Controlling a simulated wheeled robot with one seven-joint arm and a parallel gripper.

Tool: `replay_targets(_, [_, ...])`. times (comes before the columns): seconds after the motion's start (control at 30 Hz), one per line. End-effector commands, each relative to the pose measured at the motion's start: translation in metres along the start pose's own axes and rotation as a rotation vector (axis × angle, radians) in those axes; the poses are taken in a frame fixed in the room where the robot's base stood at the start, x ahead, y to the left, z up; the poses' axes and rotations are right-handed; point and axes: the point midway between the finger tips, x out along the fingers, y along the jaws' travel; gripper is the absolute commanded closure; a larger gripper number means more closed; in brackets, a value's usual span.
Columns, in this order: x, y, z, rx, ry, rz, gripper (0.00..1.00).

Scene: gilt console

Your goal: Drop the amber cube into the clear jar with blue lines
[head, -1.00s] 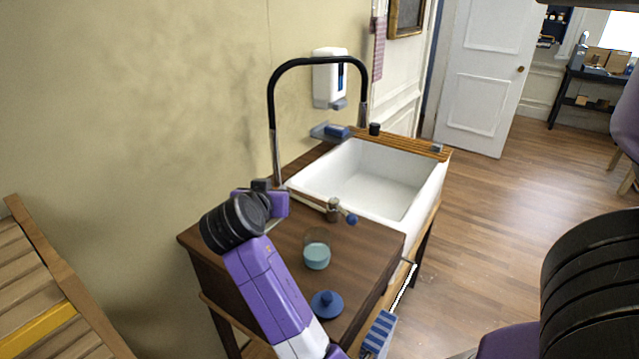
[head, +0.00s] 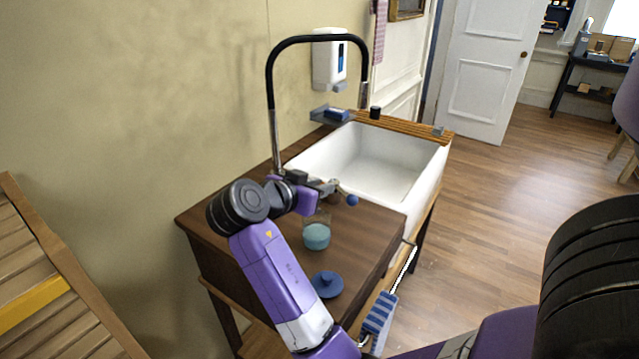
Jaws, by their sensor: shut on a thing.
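My gripper (head: 324,188) reaches from the left over the dark wooden counter, near the back of a clear jar (head: 317,236). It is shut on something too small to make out. I cannot pick out an amber cube; a small brownish spot shows by the fingertips, but I cannot tell whether it is the cube or part of a fitting behind. The jar stands upright and open, with pale teal in its lower part; blue lines on it cannot be made out. A round blue lid (head: 327,284) with a knob lies on the counter in front of the jar.
A white sink (head: 385,165) adjoins the counter behind. A tall black arched tap (head: 318,39) rises behind my gripper. A small blue ball (head: 352,200) sits just right of the fingertips. A blue striped brush-like thing (head: 379,318) hangs at the counter's front edge.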

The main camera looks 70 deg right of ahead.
Motion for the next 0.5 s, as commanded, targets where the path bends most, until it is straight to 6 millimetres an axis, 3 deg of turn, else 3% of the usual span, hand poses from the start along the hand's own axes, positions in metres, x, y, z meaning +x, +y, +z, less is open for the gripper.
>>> replay_targets(0.1, [0.0046, -0.0001, 0.0107, 0.000, 0.000, 0.000, 1.00])
replay_targets(0.4, [0.0046, -0.0004, 0.0115, 0.000, 0.000, -0.001, 1.00])
replay_targets(0.43, [0.0046, -0.0004, 0.0115, 0.000, 0.000, -0.002, 0.76])
replay_targets(0.5, [0.0046, -0.0004, 0.0115, 0.000, 0.000, -0.002, 0.62])
